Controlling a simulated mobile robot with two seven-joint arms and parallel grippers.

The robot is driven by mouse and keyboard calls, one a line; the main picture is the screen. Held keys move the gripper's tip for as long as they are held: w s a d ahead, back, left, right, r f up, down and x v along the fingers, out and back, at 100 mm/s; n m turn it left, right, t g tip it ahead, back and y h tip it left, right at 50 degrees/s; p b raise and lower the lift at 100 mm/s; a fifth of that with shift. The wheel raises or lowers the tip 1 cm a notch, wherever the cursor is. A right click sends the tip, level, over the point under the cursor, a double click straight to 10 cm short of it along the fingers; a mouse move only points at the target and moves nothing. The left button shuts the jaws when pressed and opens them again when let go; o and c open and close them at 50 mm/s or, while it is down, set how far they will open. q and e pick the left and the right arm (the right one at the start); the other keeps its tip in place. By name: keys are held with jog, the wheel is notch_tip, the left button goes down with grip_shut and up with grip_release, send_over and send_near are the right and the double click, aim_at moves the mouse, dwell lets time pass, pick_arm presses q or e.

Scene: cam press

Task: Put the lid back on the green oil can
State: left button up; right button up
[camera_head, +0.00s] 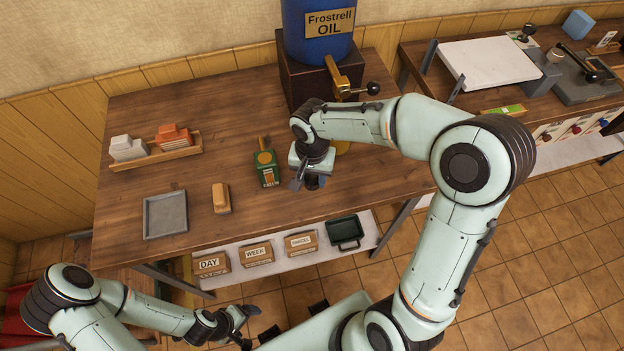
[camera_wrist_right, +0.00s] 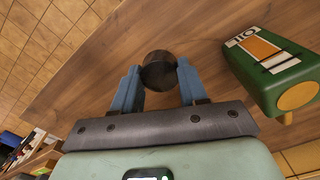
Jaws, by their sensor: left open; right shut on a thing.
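The green oil can (camera_head: 267,173) stands on the wooden table, with an orange label and a small spout or neck at its top. It also shows at the right of the right wrist view (camera_wrist_right: 268,62). My right gripper (camera_head: 309,184) is shut on a dark round lid (camera_wrist_right: 158,71), held between its fingertips just right of the can and apart from it. Whether the lid touches the table is hard to tell. My left gripper (camera_head: 241,320) is open and empty, low in front of the table.
A blue oil barrel (camera_head: 319,45) with a brass tap stands behind my right gripper. A grey tray (camera_head: 165,215), a tan block (camera_head: 221,198) and a wooden rack (camera_head: 157,154) lie to the left. Labelled boxes and a green bin (camera_head: 344,231) sit on the lower shelf.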

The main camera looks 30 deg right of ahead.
aim_at(312, 179)
pick_arm(q)
jog(key=shift+w+r+p, duration=0.85)
jog(key=shift+w+r, duration=0.3)
jog(key=shift+r, duration=0.05)
pick_arm(e)
notch_tip(312, 179, up, 17)
pick_arm(q)
jog(key=shift+s, duration=0.15)
pick_arm(e)
jog(key=shift+f, duration=0.15)
